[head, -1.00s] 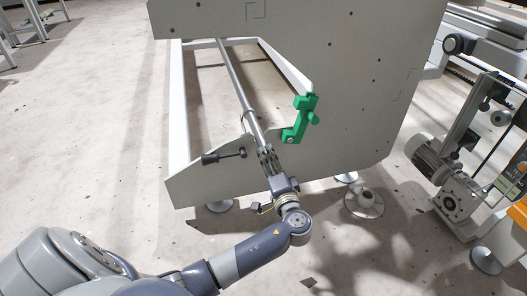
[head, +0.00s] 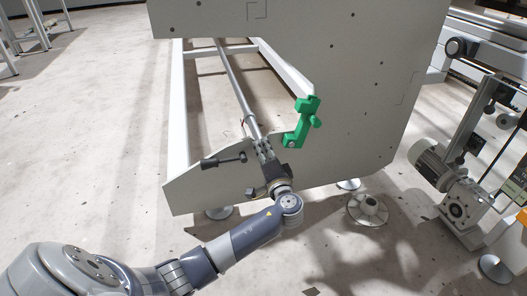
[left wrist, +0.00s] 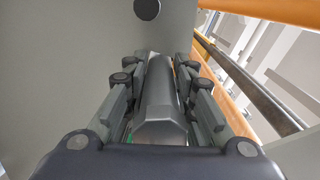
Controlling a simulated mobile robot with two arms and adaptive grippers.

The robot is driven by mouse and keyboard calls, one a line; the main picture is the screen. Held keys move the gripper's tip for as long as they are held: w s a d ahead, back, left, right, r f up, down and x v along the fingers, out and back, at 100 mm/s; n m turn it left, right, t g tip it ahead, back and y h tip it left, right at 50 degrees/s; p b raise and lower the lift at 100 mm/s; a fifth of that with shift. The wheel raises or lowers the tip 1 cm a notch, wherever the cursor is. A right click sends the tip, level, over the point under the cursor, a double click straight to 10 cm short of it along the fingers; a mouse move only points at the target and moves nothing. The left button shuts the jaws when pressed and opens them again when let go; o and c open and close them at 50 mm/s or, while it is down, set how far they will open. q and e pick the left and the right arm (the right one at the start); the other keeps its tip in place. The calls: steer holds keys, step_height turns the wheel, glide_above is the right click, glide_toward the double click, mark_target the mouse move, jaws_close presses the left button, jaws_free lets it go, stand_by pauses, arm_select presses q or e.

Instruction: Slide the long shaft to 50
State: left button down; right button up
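The long shaft (head: 236,88) is a grey metal rod running lengthwise through the white gantry frame, sticking out past the near end plate. My left gripper (head: 262,146) is at the near end of the shaft, in line with it, beside the notch in the plate. In the left wrist view the shaft's faceted end (left wrist: 158,112) lies between my left gripper's fingers (left wrist: 160,75), which look closed along both its sides. Any scale or mark reading 50 is not legible. My right gripper is not in view.
A green bracket (head: 303,122) sits on the plate just right of the gripper. A black-handled lever (head: 222,160) sticks out to its left. The large white end plate (head: 345,90) stands close by. A motor unit (head: 435,165) stands at right. The floor at left is open.

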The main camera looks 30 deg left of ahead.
arm_select(q)
steer(key=shift+p+v, duration=0.75)
steer(key=shift+v, duration=0.3)
steer(key=c, duration=1.3)
jaws_free()
steer(key=shift+c, duration=0.2)
steer(key=v, duration=0.7)
steer(key=shift+s+d, duration=0.15)
steer(key=shift+d+f, duration=0.1)
